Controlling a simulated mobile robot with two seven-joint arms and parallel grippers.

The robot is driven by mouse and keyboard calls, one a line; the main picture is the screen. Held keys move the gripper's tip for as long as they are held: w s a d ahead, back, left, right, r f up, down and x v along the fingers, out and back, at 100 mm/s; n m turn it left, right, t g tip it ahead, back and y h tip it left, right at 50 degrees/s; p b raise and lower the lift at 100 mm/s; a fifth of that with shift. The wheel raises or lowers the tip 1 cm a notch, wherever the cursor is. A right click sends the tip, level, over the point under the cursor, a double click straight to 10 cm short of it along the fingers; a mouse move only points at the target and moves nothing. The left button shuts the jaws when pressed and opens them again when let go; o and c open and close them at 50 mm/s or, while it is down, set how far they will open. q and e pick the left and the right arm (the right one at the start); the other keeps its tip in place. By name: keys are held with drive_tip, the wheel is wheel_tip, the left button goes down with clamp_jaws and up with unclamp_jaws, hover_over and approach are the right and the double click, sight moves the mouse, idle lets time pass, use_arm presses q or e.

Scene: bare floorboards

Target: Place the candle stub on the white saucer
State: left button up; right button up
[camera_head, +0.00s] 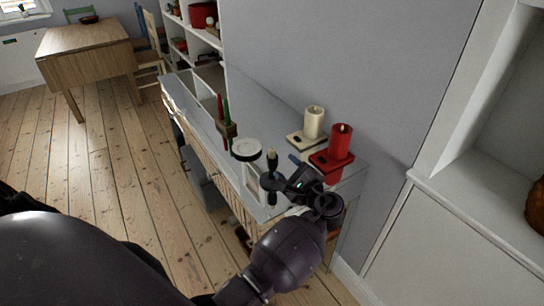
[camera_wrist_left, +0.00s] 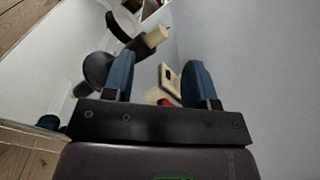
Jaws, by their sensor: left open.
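The candle stub (camera_head: 272,153) is short and cream, standing in a dark candlestick (camera_head: 272,163) near the front of the grey sideboard. In the left wrist view the stub (camera_wrist_left: 157,37) shows beyond the fingertips, between their lines, with the dark holder below it. The white saucer (camera_head: 246,149) stands just left of the stub, and its edge shows at the top of the left wrist view (camera_wrist_left: 122,26). My left gripper (camera_head: 284,170) is open and empty, close beside the candlestick, and partly covers it. Contact with it cannot be told. My right gripper is not in view.
A cream candle (camera_head: 314,122) and a red candle (camera_head: 339,140) stand on trays at the back right, close to my left gripper. A brown holder (camera_head: 227,130) with red and green candles stands left of the saucer. The wall is close behind.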

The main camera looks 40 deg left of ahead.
sight(274, 152)
use_arm(q)
drive_tip(key=w+a+m, duration=0.1)
drive_tip(key=a+m, duration=0.2)
drive_tip(key=w+a+m, duration=0.2)
drive_tip(key=a, duration=0.1)
drive_tip(key=w+a+m, duration=0.2)
drive_tip(key=a+m, duration=0.1)
drive_tip(key=shift+a+f+m, duration=0.1)
drive_tip(key=shift+a+m, duration=0.2)
drive_tip(key=shift+a, duration=0.1)
drive_tip(key=shift+s, duration=0.1)
clamp_jaws()
idle(0.5)
